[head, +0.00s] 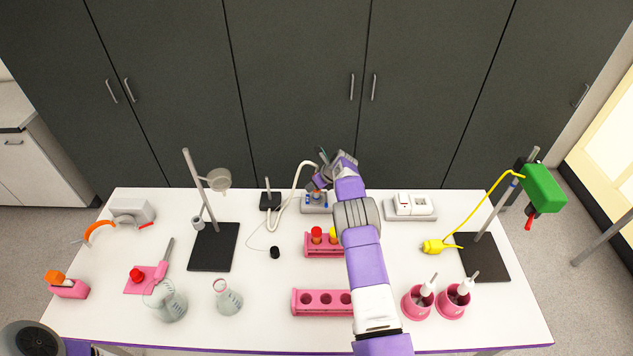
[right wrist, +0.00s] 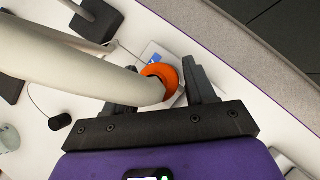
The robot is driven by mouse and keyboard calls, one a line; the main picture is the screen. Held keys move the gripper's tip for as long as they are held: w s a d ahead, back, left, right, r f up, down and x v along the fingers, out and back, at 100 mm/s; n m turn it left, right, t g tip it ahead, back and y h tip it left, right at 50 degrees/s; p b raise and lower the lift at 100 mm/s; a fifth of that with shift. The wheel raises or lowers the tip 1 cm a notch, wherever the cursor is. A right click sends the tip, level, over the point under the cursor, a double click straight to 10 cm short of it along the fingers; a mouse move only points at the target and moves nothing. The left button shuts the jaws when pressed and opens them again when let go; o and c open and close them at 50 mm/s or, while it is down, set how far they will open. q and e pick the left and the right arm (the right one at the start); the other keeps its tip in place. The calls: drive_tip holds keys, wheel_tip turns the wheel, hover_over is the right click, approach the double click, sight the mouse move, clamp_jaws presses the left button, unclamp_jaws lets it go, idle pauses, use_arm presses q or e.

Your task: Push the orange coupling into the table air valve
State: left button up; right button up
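The orange coupling (head: 317,194) is a ring-shaped collar at the end of a thick pale hose (head: 304,172). It shows more clearly in the right wrist view (right wrist: 162,74), centred between the fingers. My right gripper (right wrist: 160,88) is partly closed and appears shut on it; the hose hides the left finger's contact. The table air valve (head: 309,208) is a grey-white block with blue parts at the table's back edge. The coupling is right at the valve; whether it is seated I cannot tell.
A pink rack with capped tubes (head: 317,249) stands in front of the valve. A white socket box (head: 410,208) is to the right, and a small black stand (head: 270,202) to the left. Retort stand bases (head: 213,247) lie farther out. The table's back edge is close behind.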

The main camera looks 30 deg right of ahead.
drive_tip(key=shift+o, duration=0.8)
drive_tip(key=shift+w+r, duration=0.1)
drive_tip(key=shift+r, duration=0.15)
drive_tip(key=shift+r, duration=0.1)
drive_tip(key=shift+s+d+r, duration=0.2)
drive_tip(key=shift+s+r, duration=0.15)
drive_tip(key=shift+r, duration=0.2)
drive_tip(key=v, duration=0.6)
drive_tip(key=shift+s+b, duration=0.15)
drive_tip(key=shift+b, duration=0.2)
drive_tip(key=shift+a+f, duration=0.1)
drive_tip(key=shift+f, duration=0.05)
